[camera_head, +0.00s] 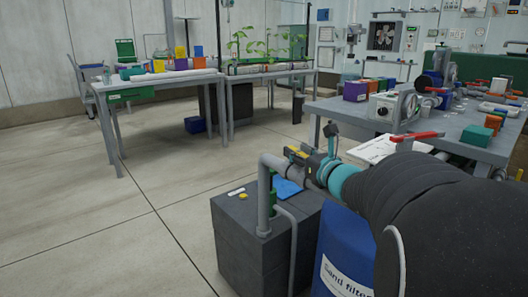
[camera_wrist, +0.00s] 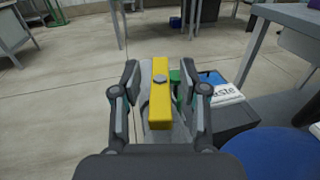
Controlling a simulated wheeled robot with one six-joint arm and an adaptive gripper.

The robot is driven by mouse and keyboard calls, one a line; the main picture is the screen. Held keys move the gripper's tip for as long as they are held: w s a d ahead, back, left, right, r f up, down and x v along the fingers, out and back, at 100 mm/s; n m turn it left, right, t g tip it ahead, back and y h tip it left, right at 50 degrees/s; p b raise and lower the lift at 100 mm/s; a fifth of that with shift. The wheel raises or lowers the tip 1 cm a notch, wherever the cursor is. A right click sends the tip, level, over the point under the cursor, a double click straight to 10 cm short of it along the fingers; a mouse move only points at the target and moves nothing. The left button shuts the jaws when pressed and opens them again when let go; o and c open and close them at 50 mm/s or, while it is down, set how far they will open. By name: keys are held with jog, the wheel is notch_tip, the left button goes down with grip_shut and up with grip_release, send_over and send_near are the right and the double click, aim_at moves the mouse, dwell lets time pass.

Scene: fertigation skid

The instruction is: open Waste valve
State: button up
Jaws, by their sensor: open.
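The yellow valve handle (camera_wrist: 160,95) is a straight bar with a grey bolt in it. In the wrist view it lies between the two fingers of my gripper (camera_wrist: 158,78), with a visible gap on each side. A white label (camera_wrist: 227,94) to its right shows the letters "aste"; its start is hidden. In the head view a bit of the yellow handle (camera_head: 298,152) shows at the tip of my gripper (camera_head: 313,163), above a grey pipe (camera_head: 264,195). My arm hides much of the valve there.
The pipe runs down to a dark grey box (camera_head: 245,240). A blue sand filter drum (camera_head: 340,235) stands close to its right, partly behind my arm. A workbench (camera_head: 455,128) with boxes and a red-handled valve (camera_head: 417,137) is behind. The floor (camera_head: 100,220) to the left is clear.

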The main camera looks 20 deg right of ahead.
jog(key=shift+w, duration=0.1)
grip_shut()
jog(key=shift+d+r+y, duration=0.1)
jog(key=shift+y, duration=0.2)
jog(key=shift+n+y+p, duration=0.3)
jog(key=shift+n+p, duration=0.1)
jog(key=shift+n+g+y+p, duration=0.55)
jog(key=shift+n+y, duration=0.55)
jog(key=shift+y, duration=0.6)
